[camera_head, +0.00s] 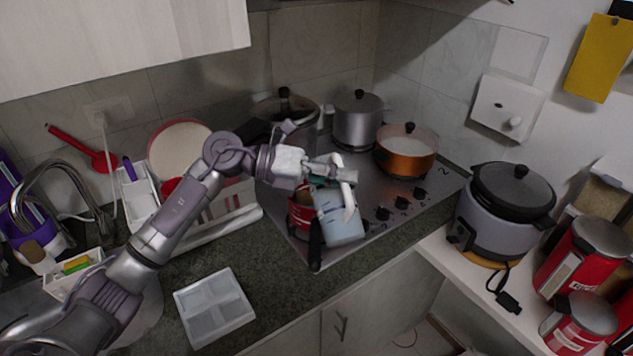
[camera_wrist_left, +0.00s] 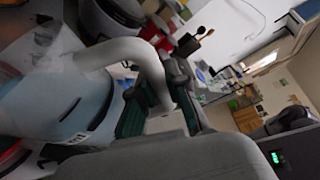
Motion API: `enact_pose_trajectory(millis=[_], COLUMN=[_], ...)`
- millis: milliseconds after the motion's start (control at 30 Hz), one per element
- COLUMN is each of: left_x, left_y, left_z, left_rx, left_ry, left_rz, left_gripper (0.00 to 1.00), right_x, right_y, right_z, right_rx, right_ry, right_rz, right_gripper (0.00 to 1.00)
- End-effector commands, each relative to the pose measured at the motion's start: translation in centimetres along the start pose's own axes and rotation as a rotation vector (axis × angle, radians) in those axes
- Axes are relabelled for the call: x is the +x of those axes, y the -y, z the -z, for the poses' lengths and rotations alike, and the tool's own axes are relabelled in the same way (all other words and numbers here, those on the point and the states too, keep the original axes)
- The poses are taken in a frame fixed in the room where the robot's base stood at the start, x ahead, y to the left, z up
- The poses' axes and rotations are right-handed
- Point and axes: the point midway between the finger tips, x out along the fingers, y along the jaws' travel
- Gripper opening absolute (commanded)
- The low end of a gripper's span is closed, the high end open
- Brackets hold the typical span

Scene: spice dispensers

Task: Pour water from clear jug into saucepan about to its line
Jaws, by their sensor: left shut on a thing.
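My left gripper (camera_head: 337,173) is shut on the white handle of the clear jug (camera_head: 340,218). The jug looks pale blue and hangs above the front-left of the hob, slightly tilted in the picture. A red saucepan (camera_head: 299,213) with a black handle (camera_head: 316,246) sits behind and below the jug, which partly covers it. Its inside and its line are hidden. In the left wrist view the jug (camera_wrist_left: 75,105) fills the left side, and its handle passes between the green finger pads of my gripper (camera_wrist_left: 160,105). I see no stream of water. My right gripper is not in view.
A copper pot (camera_head: 406,155), a steel pot (camera_head: 357,122) and a dark lidded pot stand at the back of the hob (camera_head: 440,182). A rice cooker (camera_head: 500,225) is at right. A white divided tray (camera_head: 214,306) lies on the counter, with a dish rack at left.

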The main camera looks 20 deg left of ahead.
Motion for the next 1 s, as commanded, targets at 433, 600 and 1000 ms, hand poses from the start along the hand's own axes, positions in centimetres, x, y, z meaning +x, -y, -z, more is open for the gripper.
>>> enact_pose_trajectory(millis=[433,600,1000], left_x=[-0.12,-0.13,-0.19], left_y=[0.12,0.11,0.08], left_z=[-0.30,-0.33,-0.46], left_rx=[-0.017,-0.020,-0.034], left_ry=[0.003,0.003,0.003], left_rz=[0.010,0.011,0.017], left_gripper=[0.00,0.00,0.00], right_x=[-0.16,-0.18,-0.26], right_y=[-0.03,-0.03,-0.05], right_z=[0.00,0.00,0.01], right_rx=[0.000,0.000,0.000], right_ry=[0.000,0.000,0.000], right_rz=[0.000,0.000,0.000], right_gripper=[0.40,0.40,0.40])
